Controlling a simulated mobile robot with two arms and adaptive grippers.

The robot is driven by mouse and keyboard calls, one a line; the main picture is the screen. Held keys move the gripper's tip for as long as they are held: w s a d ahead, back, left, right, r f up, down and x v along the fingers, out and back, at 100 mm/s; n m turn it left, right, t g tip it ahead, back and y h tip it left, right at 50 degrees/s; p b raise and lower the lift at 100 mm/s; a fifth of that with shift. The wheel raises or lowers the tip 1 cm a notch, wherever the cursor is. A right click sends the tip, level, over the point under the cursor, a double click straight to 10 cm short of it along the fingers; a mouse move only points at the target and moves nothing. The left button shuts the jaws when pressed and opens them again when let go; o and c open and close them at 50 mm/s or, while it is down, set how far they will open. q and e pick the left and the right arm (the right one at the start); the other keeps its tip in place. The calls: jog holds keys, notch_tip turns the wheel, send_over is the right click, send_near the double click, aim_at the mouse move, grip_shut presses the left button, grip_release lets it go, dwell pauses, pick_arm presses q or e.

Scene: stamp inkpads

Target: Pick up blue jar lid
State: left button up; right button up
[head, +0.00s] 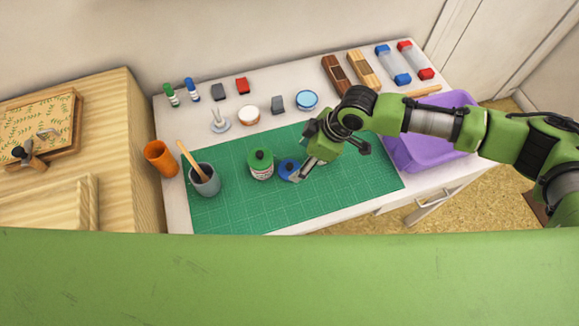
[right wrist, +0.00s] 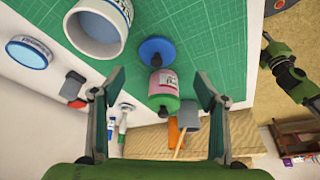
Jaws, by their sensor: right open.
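The blue jar lid (head: 287,168) lies on the green cutting mat (head: 225,205), partly hidden by a finger of my right gripper in the head view. In the right wrist view the lid (right wrist: 157,50) is a blue disc with a knob, lying flat. My right gripper (head: 320,158) is open and empty above the mat, close to the lid. In the right wrist view the open fingers (right wrist: 159,82) stand wide apart, with the lid beyond them. An open white jar with a blue label (right wrist: 98,28) stands beside the lid; my gripper mostly hides it in the head view.
A green-lidded jar (head: 261,166) stands just left of the lid. A grey cup (head: 206,182) and an orange cup (head: 160,158) stand further left. A purple bin (head: 425,150) is at right. Inkpads and stamps line the back. The mat's front is clear.

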aim_at(293, 166)
jog(key=shift+x, duration=0.95)
jog(key=p+x, duration=0.1)
jog(key=x, duration=0.3)
jog(key=shift+w+d+f, duration=0.1)
jog(key=shift+w+d, duration=0.05)
jog(key=shift+w, duration=0.05)
jog(key=shift+w+a+f+p, duration=0.1)
jog(key=shift+a+f+p, duration=0.2)
jog(key=shift+f, duration=0.35)
jog(key=shift+d, duration=0.1)
jog(key=c, duration=0.9)
